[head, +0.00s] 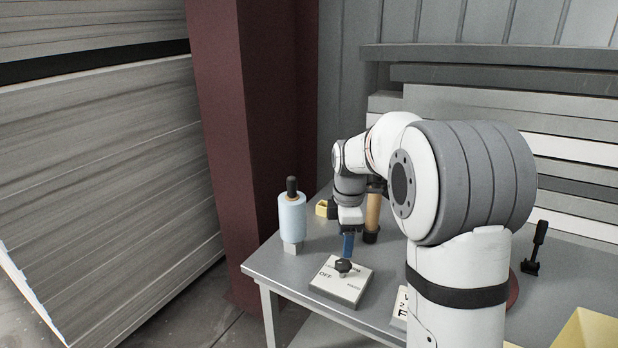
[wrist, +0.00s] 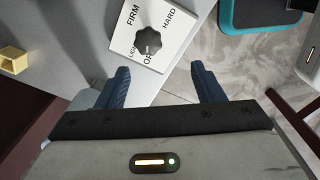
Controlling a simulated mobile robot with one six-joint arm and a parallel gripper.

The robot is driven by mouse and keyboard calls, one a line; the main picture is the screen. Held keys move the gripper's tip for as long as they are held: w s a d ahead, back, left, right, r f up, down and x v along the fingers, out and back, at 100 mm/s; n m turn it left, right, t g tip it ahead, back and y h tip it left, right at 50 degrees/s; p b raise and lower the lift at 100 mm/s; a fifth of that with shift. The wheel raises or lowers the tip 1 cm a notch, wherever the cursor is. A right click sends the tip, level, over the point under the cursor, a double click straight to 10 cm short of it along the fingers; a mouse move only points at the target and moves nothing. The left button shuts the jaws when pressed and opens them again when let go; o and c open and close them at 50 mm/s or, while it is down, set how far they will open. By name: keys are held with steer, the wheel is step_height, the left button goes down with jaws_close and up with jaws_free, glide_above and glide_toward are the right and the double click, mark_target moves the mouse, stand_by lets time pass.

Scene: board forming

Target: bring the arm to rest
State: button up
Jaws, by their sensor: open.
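My gripper (head: 348,246) hangs fingers-down at the end of my bent arm, above the table, just over a pale dial box (head: 338,285). In the wrist view my gripper (wrist: 164,84) shows two blue fingers spread apart with nothing between them. The dial box (wrist: 172,42) lies just past the fingertips there, with a black knob (wrist: 147,41) and the words FIRM, HARD and OFF. The knob (head: 343,266) looks apart from the fingers; the exact gap is hard to tell.
A light blue roller with a black handle (head: 292,216) stands left on the grey table (head: 272,264). A wooden cylinder (head: 373,212) and a small yellow block (head: 322,208) are close behind my gripper. A black-handled tool (head: 537,245) stands right. A dark red column (head: 250,130) rises behind the left edge.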

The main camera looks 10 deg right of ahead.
steer(key=s+r+m+t, duration=0.1)
steer(key=s+m, duration=0.7)
steer(key=s, duration=0.5)
steer(key=s+r+m+t+p, duration=0.1)
steer(key=s+r+m, duration=0.1)
steer(key=s+m, duration=0.7)
steer(key=s, duration=0.4)
steer(key=shift+s+r+p, duration=0.2)
steer(key=shift+r+p, duration=0.1)
